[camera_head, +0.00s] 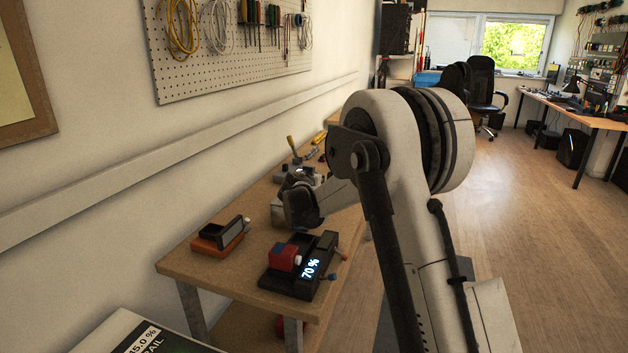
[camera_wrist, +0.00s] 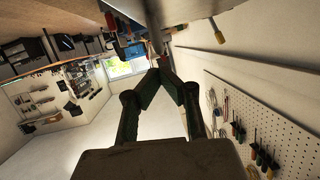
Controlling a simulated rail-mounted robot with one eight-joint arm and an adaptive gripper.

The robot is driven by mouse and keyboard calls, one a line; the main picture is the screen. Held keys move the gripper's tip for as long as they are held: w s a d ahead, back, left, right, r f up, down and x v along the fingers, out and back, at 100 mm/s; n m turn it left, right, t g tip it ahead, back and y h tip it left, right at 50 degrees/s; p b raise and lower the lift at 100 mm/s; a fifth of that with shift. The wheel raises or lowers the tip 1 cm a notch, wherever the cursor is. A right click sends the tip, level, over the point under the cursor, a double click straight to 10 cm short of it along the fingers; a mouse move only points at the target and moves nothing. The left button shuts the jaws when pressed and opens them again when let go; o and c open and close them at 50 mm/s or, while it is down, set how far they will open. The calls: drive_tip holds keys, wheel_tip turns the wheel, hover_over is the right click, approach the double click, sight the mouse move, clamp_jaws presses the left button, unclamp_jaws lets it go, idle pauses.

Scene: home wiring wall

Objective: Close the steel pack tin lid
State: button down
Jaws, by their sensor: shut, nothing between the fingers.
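My gripper (camera_head: 302,208) is over the workbench in the head view, partly hidden by my own arm. In the wrist view its two fingers meet at the tips (camera_wrist: 161,66), shut and empty. A grey metal-looking object (camera_head: 278,212) shows just behind and left of the gripper on the bench. It may be the steel pack tin, but the gripper covers much of it. I cannot make out its lid or how far it is open. I cannot tell whether the gripper touches it.
A black device with a 70 % display (camera_head: 297,285) and a red block (camera_head: 285,257) stands on the near part of the bench (camera_head: 190,262). An orange-based black item (camera_head: 220,235) is to its left. Tools lie farther back. A pegboard (camera_head: 235,60) hangs above.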

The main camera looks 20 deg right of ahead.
drive_tip(key=d+r+p+v, duration=0.1)
drive_tip(key=r+p+v, duration=0.1)
drive_tip(key=v, duration=0.9)
drive_tip(key=s+d+r+n+g+y, duration=0.1)
drive_tip(key=s+r+g, duration=0.15)
drive_tip(key=s, duration=0.95)
drive_tip(key=s+d+r+n+g+y, duration=0.1)
drive_tip(key=s+r+n+y, duration=0.15)
drive_tip(key=s, duration=1.05)
drive_tip(key=s+a+f+n+g+y, duration=0.1)
drive_tip(key=s+a+f+y, duration=0.1)
drive_tip(key=s, duration=0.9)
drive_tip(key=s+a+f+n+g+y, duration=0.1)
drive_tip(key=s+a+f, duration=0.3)
drive_tip(key=s, duration=0.8)
drive_tip(key=shift+a+f+n+y+p, duration=0.2)
drive_tip(key=shift+n+y+p, duration=0.25)
drive_tip(key=shift+n, duration=0.3)
